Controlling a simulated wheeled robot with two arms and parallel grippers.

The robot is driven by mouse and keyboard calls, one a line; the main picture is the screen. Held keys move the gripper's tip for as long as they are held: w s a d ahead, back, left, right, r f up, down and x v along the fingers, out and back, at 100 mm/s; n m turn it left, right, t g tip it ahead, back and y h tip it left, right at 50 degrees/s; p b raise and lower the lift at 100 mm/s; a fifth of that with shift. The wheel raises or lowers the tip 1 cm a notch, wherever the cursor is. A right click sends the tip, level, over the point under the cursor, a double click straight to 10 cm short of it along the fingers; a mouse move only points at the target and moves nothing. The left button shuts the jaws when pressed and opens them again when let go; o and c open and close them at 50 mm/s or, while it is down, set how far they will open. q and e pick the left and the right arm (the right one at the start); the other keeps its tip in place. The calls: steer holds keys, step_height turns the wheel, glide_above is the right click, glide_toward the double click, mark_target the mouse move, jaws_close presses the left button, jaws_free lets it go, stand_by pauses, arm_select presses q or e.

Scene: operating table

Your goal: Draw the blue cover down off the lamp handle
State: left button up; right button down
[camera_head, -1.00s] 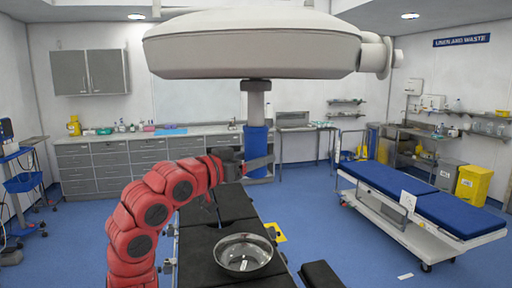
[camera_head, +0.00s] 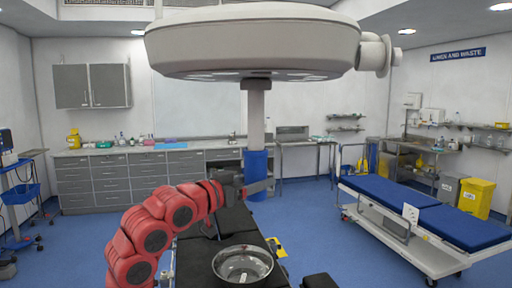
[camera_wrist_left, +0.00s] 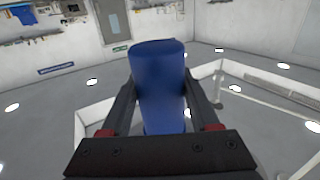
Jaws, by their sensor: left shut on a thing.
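The blue cover (camera_head: 257,162) is an upright blue sleeve below the lamp head (camera_head: 255,42). A long grey length of the lamp handle (camera_head: 257,118) shows bare above it. The handle meets the cover's top edge in the head view; I cannot tell how far it reaches inside. My left gripper (camera_head: 258,187) is shut on the cover near its lower part. In the left wrist view the cover (camera_wrist_left: 160,85) stands between the two fingers (camera_wrist_left: 163,110), and one end of it faces the camera's far side. My right gripper is not in view.
A steel bowl (camera_head: 242,264) sits on the black operating table (camera_head: 190,262) below my left arm. A blue-padded trolley (camera_head: 400,200) stands at the right. Counters (camera_head: 120,180) line the back wall. The space around the cover is free.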

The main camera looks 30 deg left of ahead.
arm_select(q)
step_height(320, 180, down, 6)
steer(key=b, duration=0.4)
steer(key=shift+f, duration=0.25)
stand_by(0.4)
